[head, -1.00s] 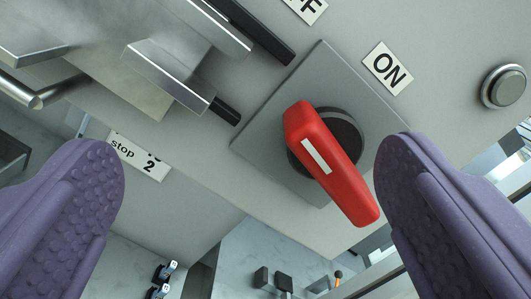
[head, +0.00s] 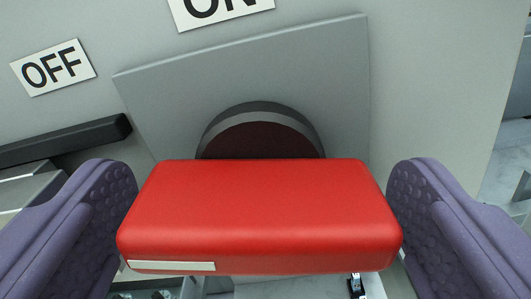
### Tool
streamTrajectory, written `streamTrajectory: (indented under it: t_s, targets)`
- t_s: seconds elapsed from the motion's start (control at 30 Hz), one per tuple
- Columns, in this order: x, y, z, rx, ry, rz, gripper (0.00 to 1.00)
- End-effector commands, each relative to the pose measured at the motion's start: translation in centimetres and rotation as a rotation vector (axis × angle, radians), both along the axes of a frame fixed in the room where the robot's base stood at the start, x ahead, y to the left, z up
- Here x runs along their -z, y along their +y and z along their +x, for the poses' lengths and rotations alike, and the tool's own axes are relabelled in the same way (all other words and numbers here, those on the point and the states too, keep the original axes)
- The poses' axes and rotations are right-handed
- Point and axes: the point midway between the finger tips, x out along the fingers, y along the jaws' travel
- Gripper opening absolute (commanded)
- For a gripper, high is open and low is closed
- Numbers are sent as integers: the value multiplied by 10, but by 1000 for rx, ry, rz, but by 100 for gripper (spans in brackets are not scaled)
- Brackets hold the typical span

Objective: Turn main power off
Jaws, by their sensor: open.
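The red main power handle (head: 262,212) fills the lower middle of the head view, lying nearly level across the picture. It sits on a round dark hub (head: 262,135) on a grey square plate (head: 300,75). A white strip marks the handle's lower left edge. My gripper (head: 262,225) is open, with one purple finger beyond each end of the handle. The fingers are close to the ends; whether either touches is hard to tell. The ON label (head: 222,8) is above the plate, cut by the frame. The OFF label (head: 52,67) is at upper left.
A black bar (head: 65,140) sticks out from the panel on the left, with metal parts below it. The panel's right edge (head: 500,110) is at right, with open space beyond. Small fittings show below the handle, partly hidden.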

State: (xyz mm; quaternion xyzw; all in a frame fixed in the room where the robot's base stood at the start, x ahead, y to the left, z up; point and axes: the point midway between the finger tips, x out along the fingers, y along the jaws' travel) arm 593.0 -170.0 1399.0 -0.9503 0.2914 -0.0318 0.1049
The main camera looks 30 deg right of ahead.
Motion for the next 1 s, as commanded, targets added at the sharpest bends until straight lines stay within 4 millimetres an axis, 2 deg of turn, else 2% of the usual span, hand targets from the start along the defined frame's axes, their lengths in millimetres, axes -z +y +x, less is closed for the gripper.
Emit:
streamTrajectory:
  t_s: [0.27,0.4,0.5,0.6,0.8,1.0]
  targets:
    - [0,-2,2,-1,-1,-1,98]
    - [0,-1,2,-1,0,-1,66]
    - [0,-1,2,-1,0,-1,47]
    - [0,-1,2,-1,16,-24,47]
    - [1,-2,2,-2,120,-176,47]
    - [0,-2,2,-2,134,-197,47]
